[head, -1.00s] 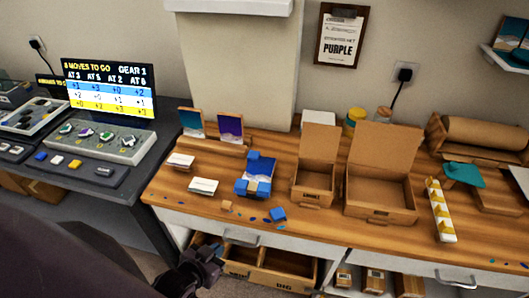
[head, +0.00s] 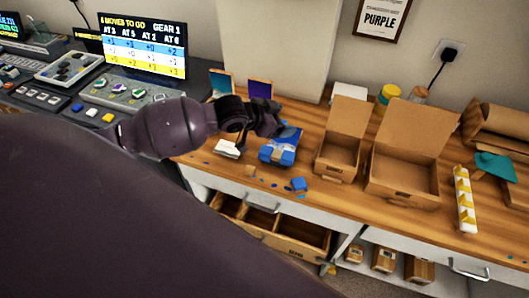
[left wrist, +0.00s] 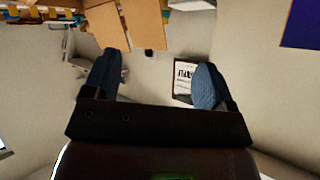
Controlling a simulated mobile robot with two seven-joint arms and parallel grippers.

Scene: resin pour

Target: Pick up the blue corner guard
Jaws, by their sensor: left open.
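A loose blue corner guard (head: 299,184) lies near the front edge of the wooden bench in the head view. Behind it is a small picture panel (head: 277,155) with blue guards on its corners, partly hidden by my left arm. My left gripper (head: 268,120) is above and behind that panel, apart from the loose guard. In the left wrist view my left gripper (left wrist: 157,82) has its two blue-grey fingers spread, with nothing between them. No blue guard shows in that view. My right gripper is not in view.
Two open cardboard boxes, a smaller one (head: 340,152) and a larger one (head: 398,182), stand to the right. A white strip with yellow blocks (head: 464,199) lies farther right. A drawer (head: 270,229) is open below the bench. White cards (head: 226,149) lie left of the panel.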

